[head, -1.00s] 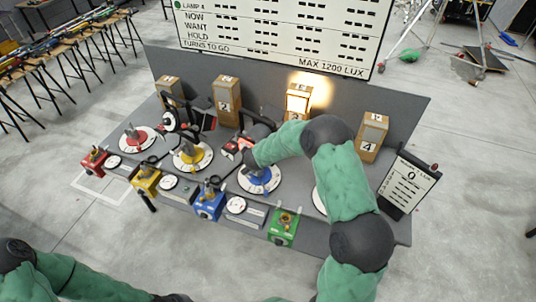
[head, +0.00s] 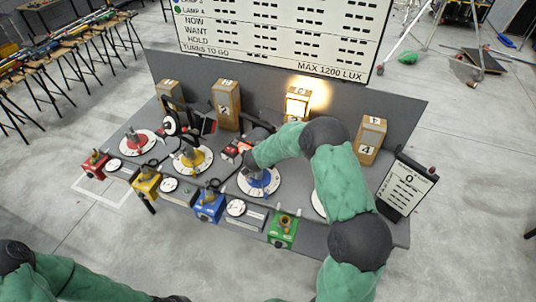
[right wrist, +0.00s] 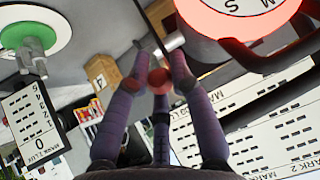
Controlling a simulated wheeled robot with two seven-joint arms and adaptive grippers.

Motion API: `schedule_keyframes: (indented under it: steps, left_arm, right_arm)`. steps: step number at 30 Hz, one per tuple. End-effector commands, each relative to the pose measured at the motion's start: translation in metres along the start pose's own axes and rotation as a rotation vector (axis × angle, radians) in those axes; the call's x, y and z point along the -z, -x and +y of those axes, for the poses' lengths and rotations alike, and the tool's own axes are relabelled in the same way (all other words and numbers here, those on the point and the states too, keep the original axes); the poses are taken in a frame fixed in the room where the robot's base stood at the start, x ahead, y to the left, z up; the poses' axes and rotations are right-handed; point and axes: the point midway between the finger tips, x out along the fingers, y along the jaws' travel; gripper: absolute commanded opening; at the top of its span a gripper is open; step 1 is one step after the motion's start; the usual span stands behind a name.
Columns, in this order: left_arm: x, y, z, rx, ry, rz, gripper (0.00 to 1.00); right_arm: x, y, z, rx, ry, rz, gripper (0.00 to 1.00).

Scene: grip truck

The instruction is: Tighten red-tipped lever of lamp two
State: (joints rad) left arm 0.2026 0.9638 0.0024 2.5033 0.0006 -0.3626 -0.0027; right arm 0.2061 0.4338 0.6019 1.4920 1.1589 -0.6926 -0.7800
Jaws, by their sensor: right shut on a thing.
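In the right wrist view the purple fingers of my right gripper (right wrist: 160,70) are closed around a red ball tip (right wrist: 160,82) on a thin dark rod. In the head view the right gripper reaches in near the yellow dial (head: 192,158) and the blue dial (head: 259,183); my own wrist hides much of it and the lever. The lamp box marked 2 (head: 226,104) stands unlit behind the yellow dial. A yellow block (head: 146,184) stands in front of that dial. My left arm lies along the bottom left, with its gripper out of view.
The lamp box marked 3 (head: 298,103) glows. The lamp box marked 4 (head: 369,140) is at the right. A red-rimmed disc (right wrist: 245,12) is close beside the fingers in the wrist view. A small sign reading 0 (head: 407,185) stands at the table's right end.

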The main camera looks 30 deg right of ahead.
Motion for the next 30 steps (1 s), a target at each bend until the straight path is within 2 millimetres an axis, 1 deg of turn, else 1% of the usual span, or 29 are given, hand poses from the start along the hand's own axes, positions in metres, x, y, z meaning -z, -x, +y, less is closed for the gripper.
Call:
schedule_keyframes:
  steps: [1, 8, 19, 20, 21, 22, 23, 30]
  left_arm:
    - [-0.0001, 0.0033, 0.0012, 0.000, 0.000, 0.000, 0.00]
    - [-0.0002, 0.0068, 0.0024, 0.000, 0.000, 0.000, 0.00]
    - [-0.0003, 0.0066, 0.0024, 0.000, 0.000, 0.000, 0.00]
    - [-0.0002, 0.0066, 0.0024, 0.000, 0.000, 0.000, 0.00]
    - [-0.0002, 0.0066, 0.0024, 0.000, 0.000, 0.000, 0.00]
    - [-0.0002, 0.0066, 0.0024, 0.000, 0.000, 0.000, 0.00]
    - [-0.0003, 0.0066, 0.0024, 0.000, 0.000, 0.000, 0.00]
    - [-0.0002, 0.0066, 0.0024, 0.000, 0.000, 0.000, 0.00]
  right_arm:
    - [0.0063, 0.0013, -0.0009, 0.001, -0.002, 0.007, 0.00]
    - [0.0092, 0.0009, -0.0005, 0.001, -0.003, 0.010, 0.00]
    - [0.0110, 0.0008, -0.0006, 0.001, -0.005, 0.013, 0.00]
    - [0.0112, 0.0008, -0.0006, 0.001, -0.005, 0.013, 0.25]
    - [0.0111, 0.0008, -0.0007, 0.001, -0.005, 0.013, 0.37]
    - [0.0107, 0.0008, -0.0006, 0.001, -0.004, 0.013, 0.45]
    - [0.0100, 0.0007, -0.0005, 0.001, -0.004, 0.011, 0.47]
    - [0.0062, 0.0005, 0.0001, 0.000, -0.002, 0.005, 0.47]
